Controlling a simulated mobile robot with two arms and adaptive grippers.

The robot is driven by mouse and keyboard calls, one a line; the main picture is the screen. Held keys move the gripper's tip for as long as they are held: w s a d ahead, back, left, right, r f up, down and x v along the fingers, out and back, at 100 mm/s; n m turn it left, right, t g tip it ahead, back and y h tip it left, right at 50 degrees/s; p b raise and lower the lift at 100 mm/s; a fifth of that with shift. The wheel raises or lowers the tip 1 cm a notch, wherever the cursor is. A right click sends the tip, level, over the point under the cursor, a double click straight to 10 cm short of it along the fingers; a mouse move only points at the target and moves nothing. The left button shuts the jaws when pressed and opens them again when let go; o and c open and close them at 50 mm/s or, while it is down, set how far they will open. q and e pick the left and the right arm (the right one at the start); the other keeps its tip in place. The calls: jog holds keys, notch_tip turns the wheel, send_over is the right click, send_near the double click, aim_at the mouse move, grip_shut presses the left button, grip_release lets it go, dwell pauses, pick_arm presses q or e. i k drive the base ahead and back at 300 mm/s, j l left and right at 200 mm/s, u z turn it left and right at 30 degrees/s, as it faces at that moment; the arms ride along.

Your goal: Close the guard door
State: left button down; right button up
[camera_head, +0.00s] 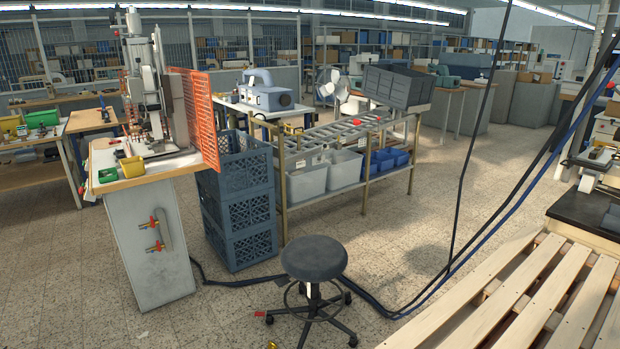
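The foil stamping press (146,80) stands on a worktable with a wooden top (140,173) at the left. An orange mesh guard door (203,118) stands upright at the right side of the press. It stands out over the table's right edge, and the side of the press facing me is uncovered, so the door looks open. Another piece of orange mesh shows behind the press at its left. Neither of my grippers is in view, and nothing touches the door.
Stacked blue crates (241,205) stand right of the worktable, below the door. A round black stool (314,258) stands on the floor in front. A roller rack (333,135) holds grey bins. Dark cables hang at the right above a wooden pallet (530,295).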

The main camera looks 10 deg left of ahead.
aim_at(195, 89)
jog(key=i+j+u, duration=0.15)
jog(key=i+u, duration=0.3)
jog(key=i, duration=0.2)
jog(key=i+u, duration=0.45)
jog(key=i, duration=0.2)
